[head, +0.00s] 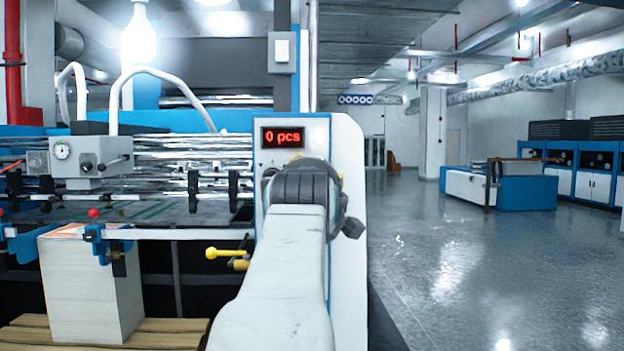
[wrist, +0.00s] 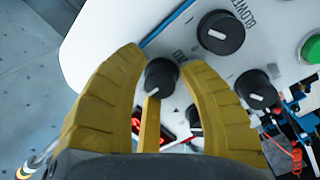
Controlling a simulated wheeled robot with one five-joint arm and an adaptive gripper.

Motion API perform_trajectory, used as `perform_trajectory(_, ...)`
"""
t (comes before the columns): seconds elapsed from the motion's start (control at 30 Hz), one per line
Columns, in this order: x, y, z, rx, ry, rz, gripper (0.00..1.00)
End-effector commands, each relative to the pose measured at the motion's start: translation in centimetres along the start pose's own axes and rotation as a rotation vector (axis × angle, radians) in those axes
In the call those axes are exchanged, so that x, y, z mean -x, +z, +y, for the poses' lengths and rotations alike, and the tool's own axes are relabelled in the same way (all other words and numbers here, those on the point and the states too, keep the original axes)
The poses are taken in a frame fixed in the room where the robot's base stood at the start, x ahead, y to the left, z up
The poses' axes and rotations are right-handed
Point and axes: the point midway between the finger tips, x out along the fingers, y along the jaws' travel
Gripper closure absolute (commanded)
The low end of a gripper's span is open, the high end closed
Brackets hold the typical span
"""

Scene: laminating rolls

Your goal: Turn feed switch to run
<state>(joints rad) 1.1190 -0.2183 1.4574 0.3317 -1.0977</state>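In the wrist view a round black knob (wrist: 161,77) with a light pointer mark sits on the white control panel (wrist: 285,20). My gripper (wrist: 163,58) has its yellow fingers spread on both sides of this knob, with gaps showing; I cannot tell any contact. Lettering beside this knob is mostly hidden by a finger, so I cannot confirm that it is the feed switch. In the head view my arm covers the knobs and my fingers; the panel's red display (head: 283,137) reads "0 pcs".
Nearby on the panel are a knob (wrist: 221,32) labelled "BLOWER", another black knob (wrist: 256,89), a partly hidden knob (wrist: 194,118) and a green button (wrist: 311,48). In the head view a paper stack (head: 85,285) stands left on a pallet. Open floor (head: 470,260) lies right.

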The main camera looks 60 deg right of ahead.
Motion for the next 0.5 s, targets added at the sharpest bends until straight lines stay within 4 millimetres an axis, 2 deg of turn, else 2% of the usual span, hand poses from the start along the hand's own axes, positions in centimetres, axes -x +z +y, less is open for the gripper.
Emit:
perform_trajectory(0.03, 0.00, 0.00, 0.00, 0.000, 0.000, 0.000, 0.70)
perform_trajectory(0.37, -0.02, 0.02, -0.03, 0.000, -0.001, -0.001, 0.99)
perform_trajectory(0.5, -0.03, 0.04, -0.05, 0.000, -0.001, -0.001, 1.00)
